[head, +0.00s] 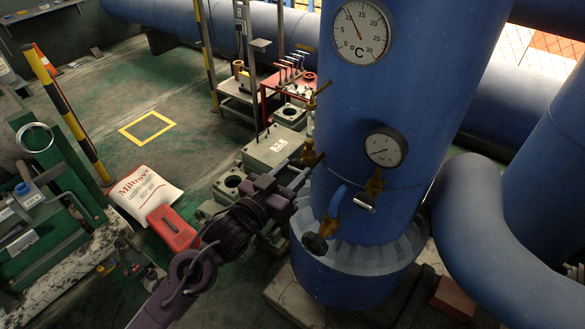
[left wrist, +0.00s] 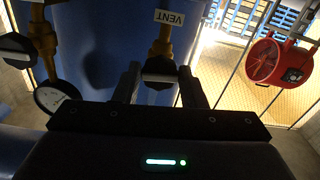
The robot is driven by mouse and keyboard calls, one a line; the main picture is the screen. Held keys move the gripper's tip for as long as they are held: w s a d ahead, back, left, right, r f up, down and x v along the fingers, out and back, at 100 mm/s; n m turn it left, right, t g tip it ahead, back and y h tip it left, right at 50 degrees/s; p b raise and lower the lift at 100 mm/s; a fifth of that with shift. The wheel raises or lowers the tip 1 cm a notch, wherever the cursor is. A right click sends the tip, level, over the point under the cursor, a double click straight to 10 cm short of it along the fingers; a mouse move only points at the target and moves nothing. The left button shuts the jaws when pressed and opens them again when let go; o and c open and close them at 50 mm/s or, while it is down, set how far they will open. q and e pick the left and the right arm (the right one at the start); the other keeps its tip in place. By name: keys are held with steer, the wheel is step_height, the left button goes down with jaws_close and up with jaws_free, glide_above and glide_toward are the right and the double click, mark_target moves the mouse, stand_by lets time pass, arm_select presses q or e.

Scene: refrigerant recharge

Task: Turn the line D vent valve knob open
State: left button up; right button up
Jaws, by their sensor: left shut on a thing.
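The line D vent valve knob (left wrist: 160,71) is black with a pale bar across it. It sits on a brass stem, in line with a white VENT label (left wrist: 169,17) on the blue tank. My left gripper (left wrist: 159,84) has one finger on each side of the knob and is shut on it. In the head view my left gripper (head: 302,172) reaches the left side of the blue tank (head: 345,110), at the brass fittings there. The gripper hides most of the knob in that view. My right gripper is not in view.
A pressure gauge (head: 385,147) and another valve with a black knob (head: 315,243) are on the tank near my left gripper. A dial thermometer (head: 360,31) is higher up. A thick blue pipe (head: 500,235) curves at the right. Open floor (head: 150,85) lies at the left.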

arm_select(q)
steer(key=n+p, duration=0.2)
steer(key=shift+r+n, duration=0.25)
steer(key=shift+n, duration=0.15)
steer(key=shift+f+n, duration=0.15)
steer(key=shift+n, duration=0.15)
steer(key=shift+p, duration=0.3)
steer(key=shift+r+n+p, duration=0.2)
steer(key=shift+n+p, duration=0.4)
steer(key=shift+p, duration=0.05)
steer(key=shift+n+p, duration=0.9)
steer(key=shift+n, duration=0.2)
steer(key=shift+f+n, duration=0.15)
steer(key=shift+n, duration=0.35)
